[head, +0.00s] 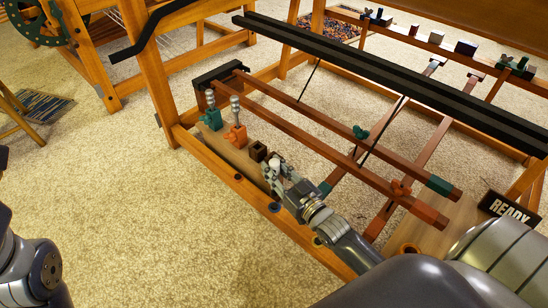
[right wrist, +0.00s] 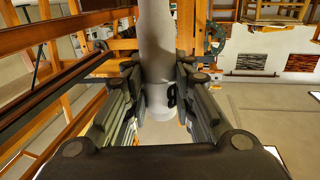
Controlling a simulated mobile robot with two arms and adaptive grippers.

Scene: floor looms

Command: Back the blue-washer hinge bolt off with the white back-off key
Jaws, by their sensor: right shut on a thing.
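My right gripper (head: 277,172) is low over the wooden side rail (head: 238,158) of the loom in the head view. It is shut on a pale, whitish handle, which I take for the white back-off key (right wrist: 156,38). In the right wrist view the handle stands upright between the two dark fingers. The key's working end is hidden. A small dark bluish disc (head: 275,207) sits on the rail's outer side near the gripper; I cannot tell whether it is the blue-washer hinge bolt. My left gripper is out of view.
A teal block (head: 213,119) and an orange block (head: 236,136), each with a silver-topped piece, stand on the rail beside an empty-looking dark square holder (head: 258,151). Long reddish bars (head: 310,128) cross behind the gripper. A READY sign (head: 508,208) is at right.

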